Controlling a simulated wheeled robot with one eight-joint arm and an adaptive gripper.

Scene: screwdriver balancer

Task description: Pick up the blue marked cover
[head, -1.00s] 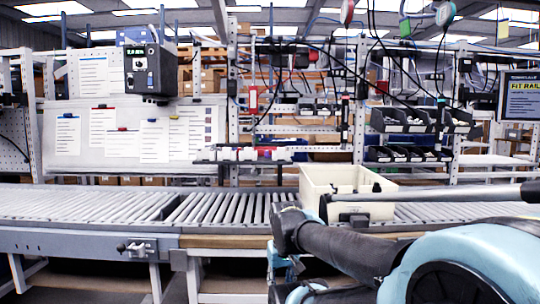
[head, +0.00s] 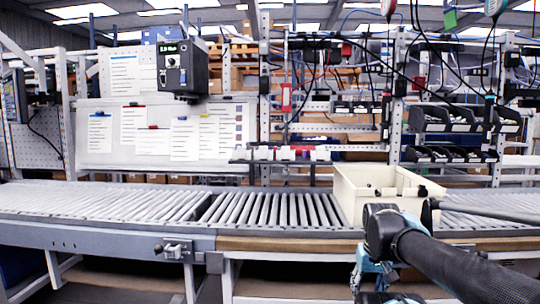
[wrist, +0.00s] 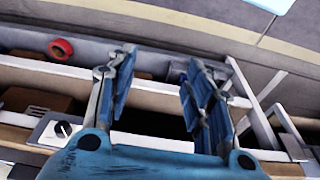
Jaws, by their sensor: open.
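A row of small white covers (head: 285,154) stands on a narrow rack at the back of the conveyor in the head view. A red mark and a blue-purple mark (head: 321,155) show near its right end. They are too small to tell which cover is the blue marked one. My gripper (wrist: 160,70) is open and empty in the wrist view, with two blue fingers apart. It points over a grey bench edge and compartments, with no cover between the fingers. In the head view my dark arm stands at lower right, in front of the conveyor, well apart from the covers.
A cream bin (head: 372,190) stands on the roller conveyor (head: 120,203), right of the covers and behind my arm. A black control box (head: 182,68) and paper sheets hang at the back left. A red round object (wrist: 61,49) lies at left in the wrist view. The left rollers are clear.

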